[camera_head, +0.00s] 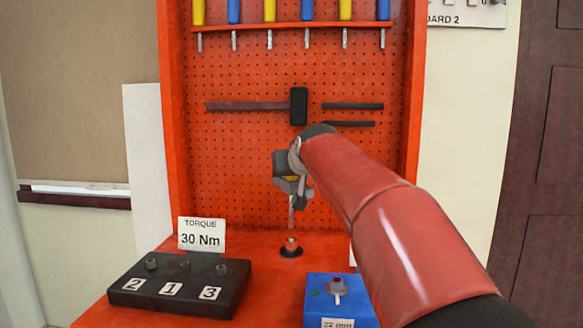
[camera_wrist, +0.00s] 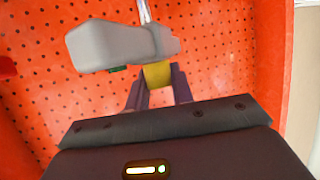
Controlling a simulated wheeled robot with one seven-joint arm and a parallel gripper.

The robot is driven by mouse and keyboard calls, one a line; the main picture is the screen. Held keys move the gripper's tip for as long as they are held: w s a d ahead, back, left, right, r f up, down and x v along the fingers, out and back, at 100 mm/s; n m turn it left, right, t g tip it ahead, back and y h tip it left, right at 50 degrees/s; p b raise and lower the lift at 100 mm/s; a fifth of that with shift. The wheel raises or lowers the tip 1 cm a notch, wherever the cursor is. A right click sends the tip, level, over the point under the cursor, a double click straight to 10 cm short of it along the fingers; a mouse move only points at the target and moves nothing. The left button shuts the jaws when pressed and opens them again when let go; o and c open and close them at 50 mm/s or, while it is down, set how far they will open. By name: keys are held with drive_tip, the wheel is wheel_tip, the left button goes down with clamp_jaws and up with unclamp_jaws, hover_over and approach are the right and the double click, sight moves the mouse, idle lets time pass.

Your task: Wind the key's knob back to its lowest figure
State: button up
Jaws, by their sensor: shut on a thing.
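My gripper (camera_head: 300,193) is up in front of the red pegboard. In the wrist view its two dark fingers (camera_wrist: 158,90) are shut on a yellow part (camera_wrist: 156,75), which looks like the key's knob. A grey body (camera_wrist: 108,47) with a small green mark lies just beyond the fingers, and a thin metal rod (camera_wrist: 145,12) runs on past it. In the head view a thin shaft (camera_head: 291,208) hangs below the gripper, above a small socket post (camera_head: 291,245) on the bench. No figures on the key can be read.
A sign (camera_head: 201,235) reads TORQUE 30 Nm. A black block (camera_head: 180,295) marked 2, 1, 3 stands at left, a blue block (camera_head: 325,285) labelled 22 mm at right. Several screwdrivers (camera_head: 269,12) and a hammer (camera_head: 298,106) hang on the pegboard (camera_head: 240,160).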

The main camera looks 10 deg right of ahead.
drive_tip(key=shift+f, duration=0.1)
drive_tip(key=o, duration=1)
drive_tip(key=b+v, duration=0.1)
drive_tip(key=v, duration=0.6)
drive_tip(key=shift+s, duration=0.35)
